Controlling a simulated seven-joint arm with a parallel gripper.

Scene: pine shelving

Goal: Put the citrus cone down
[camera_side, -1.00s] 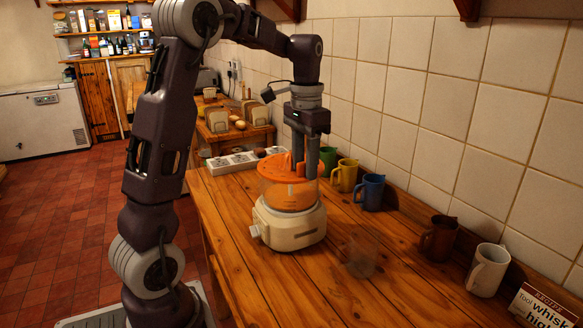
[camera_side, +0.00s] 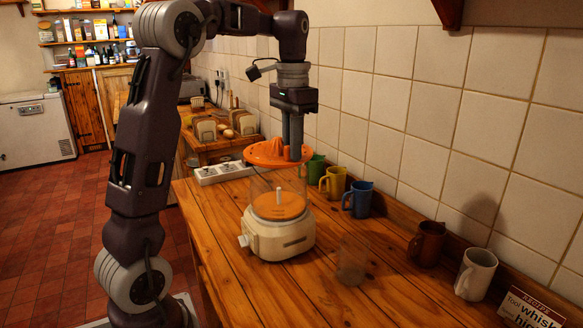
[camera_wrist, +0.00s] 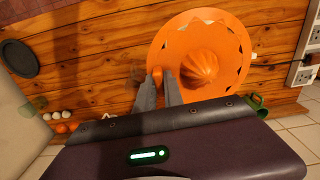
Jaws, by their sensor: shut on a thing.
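The orange citrus cone (camera_side: 274,152) is a wide disc with a ribbed peak. My gripper (camera_side: 293,158) is shut on its edge and holds it above the cream appliance base (camera_side: 281,238). In the wrist view, my gripper (camera_wrist: 162,78) pinches a small orange tab at the rim of the citrus cone (camera_wrist: 200,68), beside the peak. The clear bowl (camera_side: 262,190) on the base is open at the top, with an orange disc (camera_side: 279,206) and a pale central spindle inside. The cone appears apart from the bowl.
Green, yellow and blue mugs (camera_side: 359,199) stand along the tiled wall, with brown (camera_side: 427,244) and white (camera_side: 475,273) mugs farther right. A clear glass (camera_side: 351,264) stands right of the base. A white socket strip (camera_side: 222,173) lies behind. The front counter is clear.

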